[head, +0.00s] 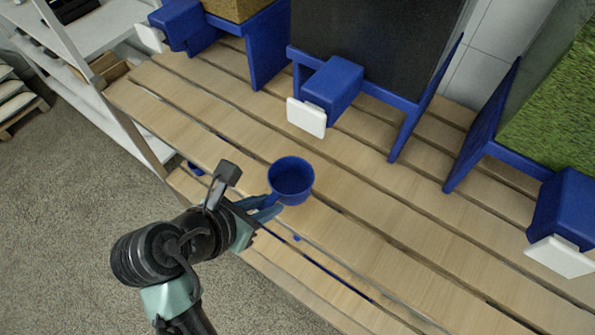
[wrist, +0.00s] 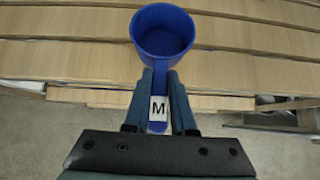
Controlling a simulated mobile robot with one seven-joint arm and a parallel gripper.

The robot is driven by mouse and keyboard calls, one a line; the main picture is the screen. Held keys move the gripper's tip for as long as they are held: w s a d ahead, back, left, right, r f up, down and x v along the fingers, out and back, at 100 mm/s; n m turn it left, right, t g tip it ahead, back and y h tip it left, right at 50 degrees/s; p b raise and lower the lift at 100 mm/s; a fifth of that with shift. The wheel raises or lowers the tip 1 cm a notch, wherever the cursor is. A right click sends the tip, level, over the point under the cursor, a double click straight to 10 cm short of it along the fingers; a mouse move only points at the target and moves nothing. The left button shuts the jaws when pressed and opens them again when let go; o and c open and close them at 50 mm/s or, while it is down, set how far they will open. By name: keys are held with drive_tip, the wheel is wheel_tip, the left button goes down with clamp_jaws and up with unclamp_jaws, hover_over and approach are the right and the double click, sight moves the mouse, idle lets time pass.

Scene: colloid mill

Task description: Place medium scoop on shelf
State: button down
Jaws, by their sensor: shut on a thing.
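The medium scoop (head: 291,180) is a blue round cup with a short handle. My gripper (head: 268,206) is shut on its handle and holds it over the front part of the slatted wooden shelf (head: 385,235). In the wrist view the scoop (wrist: 162,38) points away from me with its opening up, and its handle carries a white label with an M between my fingers (wrist: 160,98). I cannot tell whether the cup touches the slats.
Blue dispensers with white flaps stand along the back: one at the back left (head: 178,22), one in the middle (head: 332,88) and one at the right (head: 565,215). The slats in front of them are mostly clear. A white rack (head: 100,35) stands to the left. Small blue things show below the slats.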

sight(297, 180)
drive_tip(key=w+d, duration=0.1)
drive_tip(key=w, duration=0.1)
drive_tip(key=w+d+p, duration=0.1)
drive_tip(key=w+d, duration=0.2)
drive_tip(key=shift+w+d, duration=0.15)
drive_tip(key=shift+w, duration=0.25)
drive_tip(key=shift+w+d+r+p, duration=0.1)
drive_tip(key=shift+w+d+p, duration=0.25)
drive_tip(key=shift+w+d, duration=0.1)
drive_tip(key=shift+a+f+p, duration=0.1)
drive_tip(key=shift+f+p, duration=0.4)
drive_tip(key=shift+f, duration=1.4)
drive_tip(key=c, duration=0.8)
unclamp_jaws()
drive_tip(key=shift+f, duration=0.1)
drive_tip(key=shift+o, duration=0.2)
